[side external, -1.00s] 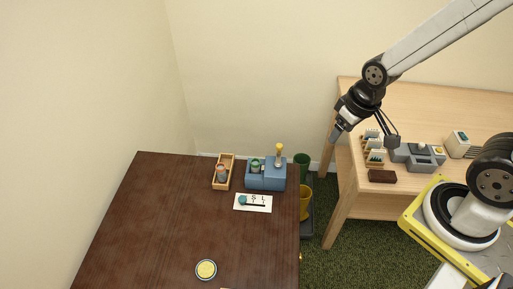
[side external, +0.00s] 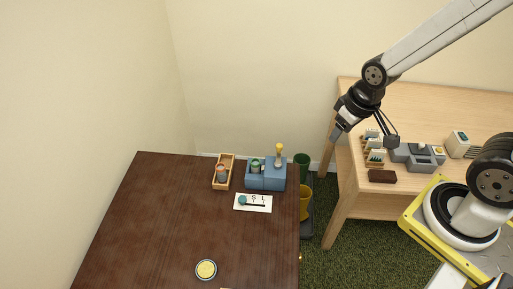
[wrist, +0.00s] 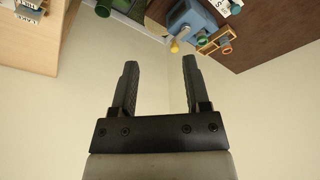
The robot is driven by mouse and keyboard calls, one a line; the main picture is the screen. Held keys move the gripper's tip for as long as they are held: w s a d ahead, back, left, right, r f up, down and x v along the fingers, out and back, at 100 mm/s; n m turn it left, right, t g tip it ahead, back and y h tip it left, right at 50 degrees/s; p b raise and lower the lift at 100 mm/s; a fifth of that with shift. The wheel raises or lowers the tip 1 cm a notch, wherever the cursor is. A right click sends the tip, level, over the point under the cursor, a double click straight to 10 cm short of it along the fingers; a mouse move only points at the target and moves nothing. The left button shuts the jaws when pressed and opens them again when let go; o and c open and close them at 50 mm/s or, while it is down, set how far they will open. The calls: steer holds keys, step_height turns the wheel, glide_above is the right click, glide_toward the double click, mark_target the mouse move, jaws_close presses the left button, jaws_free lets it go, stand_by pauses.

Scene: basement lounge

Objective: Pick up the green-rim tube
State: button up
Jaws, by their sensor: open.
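My gripper (side external: 364,137) is open and empty, high above the gap between the dark table and the light wooden table. Its two fingers also show spread apart in the wrist view (wrist: 160,63). On the dark table, a small green-topped item (side external: 256,164) stands in a blue block (side external: 266,184). It may be the green-rim tube, but it is too small to be sure. The blue block also shows near the top of the wrist view (wrist: 188,17). A wooden tray (side external: 217,185) left of the block holds an orange and teal item (side external: 221,173). My gripper touches none of these.
A white lettered card (side external: 262,208) with a teal-ended item lies in front of the block. A round yellow dish (side external: 206,269) is nearer. Green (side external: 302,160) and yellow (side external: 305,200) bins stand between the tables. The light table (side external: 430,98) carries racks and grey equipment.

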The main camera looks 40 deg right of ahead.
mark_target(256, 163)
steer(key=w+a+f+t, duration=0.2)
steer(key=w+f, duration=0.2)
steer(key=w+a+f+t, duration=0.2)
steer(key=w+a+f, duration=0.1)
steer(key=w+f, duration=0.1)
steer(key=w+a+f+t, duration=0.3)
steer(key=w+f, duration=0.1)
steer(key=w, duration=0.1)
steer(key=shift+w+f, duration=0.4)
steer(key=f+t, duration=0.1)
steer(key=a+f, duration=0.1)
steer(key=f, duration=0.1)
steer(key=f+t, duration=0.1)
steer(key=shift+w+a+f+t, duration=0.1)
steer(key=shift+a+f+t, duration=0.05)
steer(key=shift+a+t, duration=0.15)
steer(key=shift+s+a+f+t, duration=0.15)
steer(key=shift+s+f+t, duration=0.05)
steer(key=shift+f+t, duration=0.2)
steer(key=shift+s+a+f+t, duration=0.1)
steer(key=shift+s+f+t, duration=0.05)
steer(key=shift+f+t, duration=0.2)
steer(key=shift+w+f, duration=0.1)
steer(key=shift+x, duration=1.25)
steer(key=shift+x, duration=2.6)
steer(key=shift+c, duration=0.2)
